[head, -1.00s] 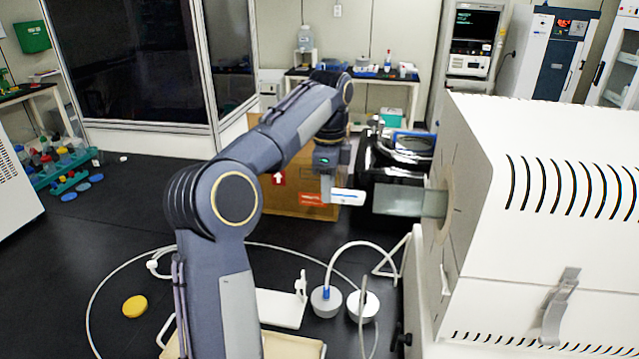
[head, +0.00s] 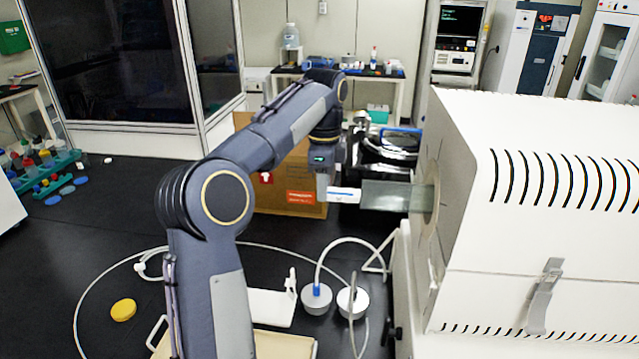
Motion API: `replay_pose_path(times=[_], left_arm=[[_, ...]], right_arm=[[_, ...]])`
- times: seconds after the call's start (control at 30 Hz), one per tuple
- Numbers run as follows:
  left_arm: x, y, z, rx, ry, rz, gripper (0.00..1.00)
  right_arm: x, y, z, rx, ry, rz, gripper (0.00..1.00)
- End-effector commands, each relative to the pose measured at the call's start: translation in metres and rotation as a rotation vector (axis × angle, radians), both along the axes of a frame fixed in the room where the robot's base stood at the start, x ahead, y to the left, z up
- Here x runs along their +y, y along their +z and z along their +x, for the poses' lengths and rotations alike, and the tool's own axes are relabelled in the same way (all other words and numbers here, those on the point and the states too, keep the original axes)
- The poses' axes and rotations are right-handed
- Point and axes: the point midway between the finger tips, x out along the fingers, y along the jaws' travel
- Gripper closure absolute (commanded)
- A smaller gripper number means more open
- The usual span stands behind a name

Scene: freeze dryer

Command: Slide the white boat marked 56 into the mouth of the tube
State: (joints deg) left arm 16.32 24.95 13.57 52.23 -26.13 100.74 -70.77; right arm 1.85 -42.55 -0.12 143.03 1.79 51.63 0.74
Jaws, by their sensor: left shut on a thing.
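My left gripper (head: 325,186) is shut on the white boat (head: 345,195), a small flat piece with a dark blue mark on top. I hold it roughly level, pointing right, in mid-air. The number on it is too small to read. The translucent grey-green tube (head: 392,196) sticks out leftward from the round port of the white furnace. The boat's right end is at the tube's left mouth. I cannot tell whether it is just outside or just inside. My right gripper is not in view.
The white furnace (head: 540,250) fills the right side. A cardboard box (head: 290,200) stands on the floor behind the gripper. Two grey round plugs (head: 316,297) with a white hose are below. A yellow disc (head: 123,310) lies on the floor at left.

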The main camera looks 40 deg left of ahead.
Motion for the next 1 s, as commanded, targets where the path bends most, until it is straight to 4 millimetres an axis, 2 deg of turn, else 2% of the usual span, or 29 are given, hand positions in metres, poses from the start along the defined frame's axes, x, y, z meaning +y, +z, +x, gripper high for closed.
replay_pose_path(times=[0.53, 1.0], left_arm=[[-0.024, -0.001, 0.013, -0.001, 0.000, 0.000, 0.86], [-0.026, -0.001, 0.014, -0.001, 0.000, 0.000, 0.86]], right_arm=[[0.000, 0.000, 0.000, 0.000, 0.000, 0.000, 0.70], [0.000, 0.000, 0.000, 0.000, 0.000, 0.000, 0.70]])
